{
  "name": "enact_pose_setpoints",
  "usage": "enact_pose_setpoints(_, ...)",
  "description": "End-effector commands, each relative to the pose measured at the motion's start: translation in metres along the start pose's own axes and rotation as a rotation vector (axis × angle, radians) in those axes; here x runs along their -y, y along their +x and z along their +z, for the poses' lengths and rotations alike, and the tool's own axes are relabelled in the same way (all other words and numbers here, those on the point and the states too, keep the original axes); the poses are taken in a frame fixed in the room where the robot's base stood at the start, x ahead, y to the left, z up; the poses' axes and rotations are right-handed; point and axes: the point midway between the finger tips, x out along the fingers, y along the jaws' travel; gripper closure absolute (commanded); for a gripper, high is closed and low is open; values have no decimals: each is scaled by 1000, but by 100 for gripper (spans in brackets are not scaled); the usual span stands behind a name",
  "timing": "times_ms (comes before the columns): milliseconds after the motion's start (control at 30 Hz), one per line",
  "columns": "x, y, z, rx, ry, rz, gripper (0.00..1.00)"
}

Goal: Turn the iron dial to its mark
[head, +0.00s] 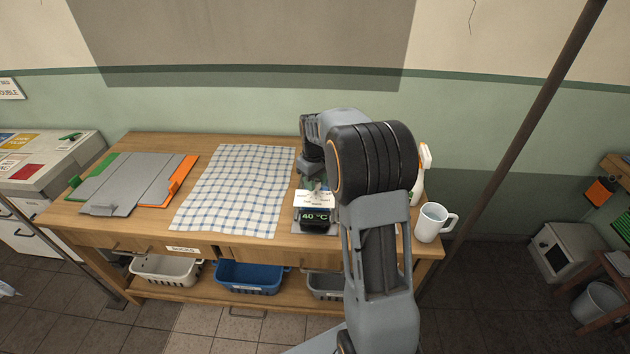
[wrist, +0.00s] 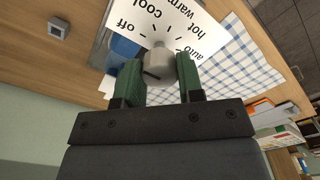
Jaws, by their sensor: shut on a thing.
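The iron dial (wrist: 160,66) is a pale grey knob in front of a white card (wrist: 190,25) lettered off, cool, warm, hot and auto, with dark tick marks. My gripper (wrist: 160,80) has its two green fingers on either side of the knob, shut on it. A dark line shows on the knob's near face; I cannot tell which tick it points at. My gripper (head: 314,184) is just behind the card there, and the knob is hidden.
A checked cloth (head: 238,188) lies left of the dial on the wooden table (head: 150,226). A folding board (head: 130,180) lies further left. A white mug (head: 431,224) and a white bottle (head: 420,178) stand right of my arm. Baskets (head: 248,277) sit on the lower shelf.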

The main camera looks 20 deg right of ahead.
Motion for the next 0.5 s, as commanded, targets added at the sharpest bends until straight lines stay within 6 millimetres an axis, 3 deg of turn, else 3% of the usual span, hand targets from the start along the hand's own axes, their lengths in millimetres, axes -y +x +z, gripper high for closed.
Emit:
enact_pose_setpoints(333,0,-1,0,-2,-2,1,89)
enact_pose_setpoints(367,0,-1,0,-2,-2,1,63)
enact_pose_setpoints(500,0,-1,0,-1,-2,0,50)
